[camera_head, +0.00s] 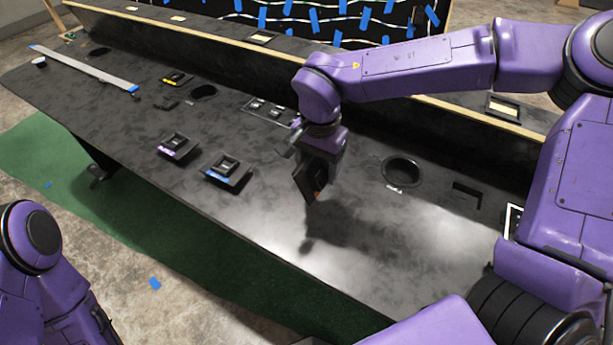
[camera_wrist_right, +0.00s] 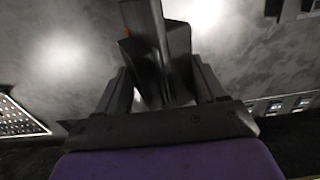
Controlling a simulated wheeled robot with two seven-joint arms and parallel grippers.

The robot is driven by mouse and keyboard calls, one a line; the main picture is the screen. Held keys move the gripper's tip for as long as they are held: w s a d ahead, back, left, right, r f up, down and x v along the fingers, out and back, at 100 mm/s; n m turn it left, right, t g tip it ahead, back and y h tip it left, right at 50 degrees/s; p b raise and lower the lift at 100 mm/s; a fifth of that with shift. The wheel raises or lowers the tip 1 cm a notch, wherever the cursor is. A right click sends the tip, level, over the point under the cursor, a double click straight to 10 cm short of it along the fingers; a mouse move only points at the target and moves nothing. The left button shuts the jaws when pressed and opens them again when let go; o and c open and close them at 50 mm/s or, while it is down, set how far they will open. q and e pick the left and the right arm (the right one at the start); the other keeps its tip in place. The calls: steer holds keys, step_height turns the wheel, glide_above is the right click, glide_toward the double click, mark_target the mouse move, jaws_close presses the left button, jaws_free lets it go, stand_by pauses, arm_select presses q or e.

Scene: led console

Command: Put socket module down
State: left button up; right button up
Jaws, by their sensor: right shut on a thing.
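My right gripper (camera_head: 314,170) is shut on a dark socket module (camera_head: 316,184) and holds it tilted above the black console top (camera_head: 270,215). A shadow falls on the surface below it. In the right wrist view, the module (camera_wrist_right: 158,45) shows as a dark block between the two fingers (camera_wrist_right: 163,88), with a small orange spot at its left edge. Part of the module is hidden by the fingers. My left arm shows at the lower left of the head view, but its gripper is not in the frame.
Two socket modules with purple (camera_head: 178,146) and blue (camera_head: 227,171) tape sit left of the gripper. A round hole (camera_head: 401,171) and a rectangular cutout (camera_head: 467,194) lie to the right. A raised ledge (camera_head: 240,60) runs along the back. The console's front middle is clear.

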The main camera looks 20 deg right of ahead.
steer(key=w+f, duration=0.2)
steer(key=f, duration=0.1)
steer(key=w+f, duration=0.2)
steer(key=shift+d+f, duration=0.25)
step_height(320, 180, down, 3)
steer(key=shift+w+f, duration=0.1)
steer(key=o, duration=1.2)
steer(key=shift+c, duration=0.2)
